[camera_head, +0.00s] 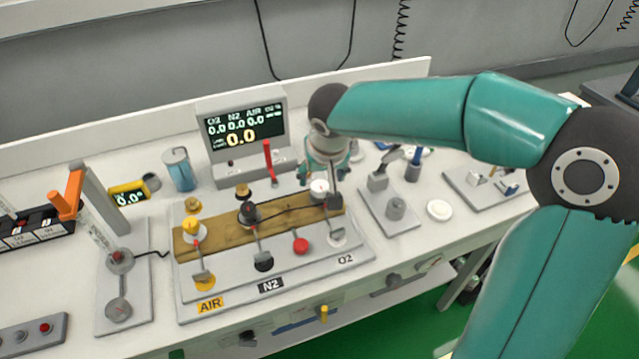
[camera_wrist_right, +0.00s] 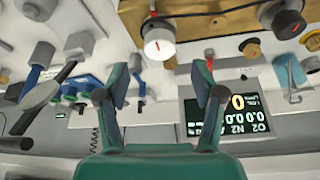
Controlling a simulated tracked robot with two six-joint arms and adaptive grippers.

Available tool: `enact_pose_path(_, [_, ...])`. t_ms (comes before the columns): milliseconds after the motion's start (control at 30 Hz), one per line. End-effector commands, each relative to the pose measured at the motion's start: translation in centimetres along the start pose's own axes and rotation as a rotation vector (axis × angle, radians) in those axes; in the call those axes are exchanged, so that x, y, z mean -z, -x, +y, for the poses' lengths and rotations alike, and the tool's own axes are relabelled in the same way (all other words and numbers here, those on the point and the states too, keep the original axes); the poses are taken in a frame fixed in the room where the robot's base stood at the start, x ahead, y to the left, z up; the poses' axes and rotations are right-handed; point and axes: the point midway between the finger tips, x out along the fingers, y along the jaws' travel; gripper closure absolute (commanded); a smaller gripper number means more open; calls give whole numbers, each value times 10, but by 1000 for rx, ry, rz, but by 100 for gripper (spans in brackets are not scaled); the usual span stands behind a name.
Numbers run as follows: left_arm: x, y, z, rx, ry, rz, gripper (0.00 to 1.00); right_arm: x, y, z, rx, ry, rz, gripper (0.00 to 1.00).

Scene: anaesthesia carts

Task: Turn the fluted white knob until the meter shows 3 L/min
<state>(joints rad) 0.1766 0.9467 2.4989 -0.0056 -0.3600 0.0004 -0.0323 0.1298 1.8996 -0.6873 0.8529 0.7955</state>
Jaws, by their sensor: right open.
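The white knob (camera_head: 319,187) sits on the wooden strip at the O2 end of the panel. It also shows in the right wrist view (camera_wrist_right: 158,44), beyond and between the fingertips. My right gripper (camera_head: 329,178) is above and close beside the knob, pointing down, and partly covers that area. In the right wrist view its two fingers (camera_wrist_right: 163,76) are apart with nothing between them. The meter (camera_head: 243,128) reads 0.0 under O2, N2 and AIR, with a large 0.0 below; it also shows in the right wrist view (camera_wrist_right: 228,115). My left gripper is not in view.
A black knob (camera_head: 248,211) and a yellow knob (camera_head: 193,229) share the wooden strip (camera_head: 215,235). A red lever (camera_head: 268,158) stands before the meter. A blue jug (camera_head: 180,170) is at left. A grey stand (camera_head: 380,180) and white disc (camera_head: 439,210) are at right.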

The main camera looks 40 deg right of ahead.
Motion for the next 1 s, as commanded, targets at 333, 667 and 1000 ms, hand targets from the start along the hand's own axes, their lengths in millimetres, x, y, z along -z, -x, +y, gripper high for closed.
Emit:
enact_pose_path(333, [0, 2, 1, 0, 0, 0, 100, 0, -51, 0, -1, 1, -2, 32])
enact_pose_path(667, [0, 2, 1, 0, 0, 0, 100, 0, -58, -1, 1, 2, 0, 32])
enact_pose_path(1000, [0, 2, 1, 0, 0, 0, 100, 0, -57, -1, 1, 2, 0, 79])
